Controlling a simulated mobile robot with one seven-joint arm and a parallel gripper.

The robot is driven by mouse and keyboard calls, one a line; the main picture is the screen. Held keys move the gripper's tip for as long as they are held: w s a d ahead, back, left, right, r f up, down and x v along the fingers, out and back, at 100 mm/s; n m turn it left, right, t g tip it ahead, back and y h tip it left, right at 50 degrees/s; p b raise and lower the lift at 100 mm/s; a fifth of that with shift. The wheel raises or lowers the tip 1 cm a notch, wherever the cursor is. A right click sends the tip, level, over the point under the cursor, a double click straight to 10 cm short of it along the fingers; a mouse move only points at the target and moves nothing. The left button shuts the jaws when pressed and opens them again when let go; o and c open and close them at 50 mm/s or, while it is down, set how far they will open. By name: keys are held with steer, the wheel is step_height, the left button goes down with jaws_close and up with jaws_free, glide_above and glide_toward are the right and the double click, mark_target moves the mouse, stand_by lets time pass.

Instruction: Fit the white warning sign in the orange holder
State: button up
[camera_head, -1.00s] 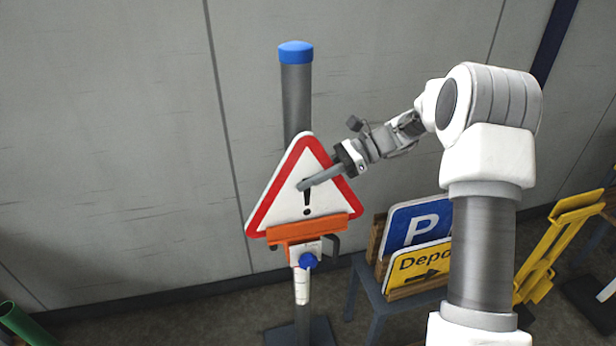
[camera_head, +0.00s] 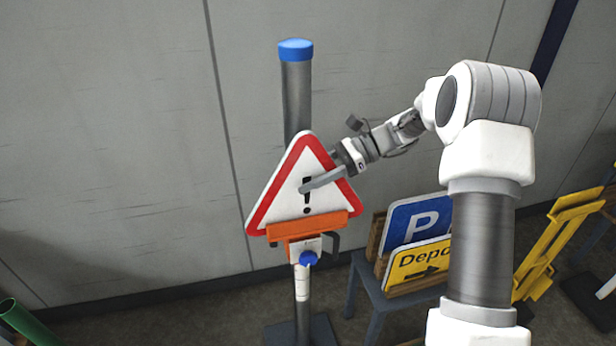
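The white warning sign (camera_head: 290,195), a triangle with a red border and black exclamation mark, stands point-up. Its lower edge sits in the orange holder (camera_head: 318,228), at least as seen from the front; the depth of the seat is hidden. The holder is on a grey post (camera_head: 297,100) with a blue cap. My gripper (camera_head: 318,170) is at the sign's right upper side. Its fingers look spread apart, one reaching across the sign's face near the exclamation mark. Whether a finger touches the sign is unclear.
A blue parking sign (camera_head: 410,222) and a yellow depot sign (camera_head: 412,266) stand in a rack on a stool to the right. A yellow folding frame (camera_head: 545,250) is farther right. A green tube (camera_head: 25,325) lies bottom left. The wall is close behind the post.

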steer(key=shift+f, duration=0.1)
steer(key=v, duration=1.7)
steer(key=shift+d+r, duration=0.15)
steer(key=shift+r, duration=0.15)
steer(key=s+a+r+n+t+h, duration=0.1)
steer(key=s+a+r+n+h, duration=0.25)
steer(key=s, duration=0.35)
steer(key=s+a+r+n+t+h, duration=0.2)
steer(key=s+a+r+n+h, duration=0.15)
steer(key=s, duration=0.35)
steer(key=s+d+f+n+t+h, duration=0.1)
steer(key=s+f+n+t+h, duration=0.1)
steer(key=s, duration=0.6)
steer(key=s+f+n+t+h, duration=0.2)
steer(key=s+n+t+h, duration=0.1)
steer(key=s+n, duration=0.3)
steer(key=shift+s+d+f+n+h, duration=0.3)
steer(key=shift+s+h, duration=0.4)
steer(key=shift+s, duration=0.6)
